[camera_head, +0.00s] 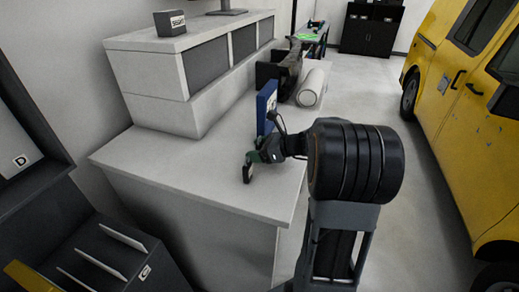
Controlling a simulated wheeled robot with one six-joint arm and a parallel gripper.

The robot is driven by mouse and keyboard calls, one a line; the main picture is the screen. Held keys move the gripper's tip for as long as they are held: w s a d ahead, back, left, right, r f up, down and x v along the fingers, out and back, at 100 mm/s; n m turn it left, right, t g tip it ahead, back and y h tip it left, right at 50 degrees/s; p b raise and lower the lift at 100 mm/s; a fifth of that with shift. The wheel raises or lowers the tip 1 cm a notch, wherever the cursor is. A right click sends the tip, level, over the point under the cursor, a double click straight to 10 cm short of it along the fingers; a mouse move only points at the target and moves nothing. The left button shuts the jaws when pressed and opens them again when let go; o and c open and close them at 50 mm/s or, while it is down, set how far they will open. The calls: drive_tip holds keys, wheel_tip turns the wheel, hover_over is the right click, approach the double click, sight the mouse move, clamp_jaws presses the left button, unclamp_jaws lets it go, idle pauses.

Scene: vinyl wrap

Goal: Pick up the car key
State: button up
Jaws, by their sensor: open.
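My gripper (262,149) is at the end of my black arm, over the right part of the white counter (170,160). It is open, and its dark parts with a green patch point left and down. I cannot make out the car key for certain. A small dark shape at the lower tip of the gripper may be a finger or the key; it is too small to tell. My arm and gripper hide part of the counter's right edge.
A blue upright item (265,108) stands just behind my gripper. Beyond it are a white roll (311,87) and dark holders. A black box (170,23) sits on the raised cabinet. A yellow van (458,110) stands at right. The counter's front left is clear.

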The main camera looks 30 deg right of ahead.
drive_tip(key=shift+w+a+f, duration=0.25)
drive_tip(key=shift+w+a, duration=0.1)
drive_tip(key=shift+w, duration=0.05)
drive_tip(key=shift+c, duration=0.3)
drive_tip(key=c, duration=0.9)
drive_tip(key=shift+r, duration=0.15)
drive_tip(key=shift+c, duration=0.2)
drive_tip(key=shift+r, duration=0.6)
drive_tip(key=s+a+r+b, duration=0.1)
drive_tip(key=s+a+r, duration=0.5)
drive_tip(key=s+r, duration=0.5)
drive_tip(key=shift+s+r+b, duration=0.3)
drive_tip(key=shift+s+b, duration=0.05)
drive_tip(key=shift+s, duration=0.5)
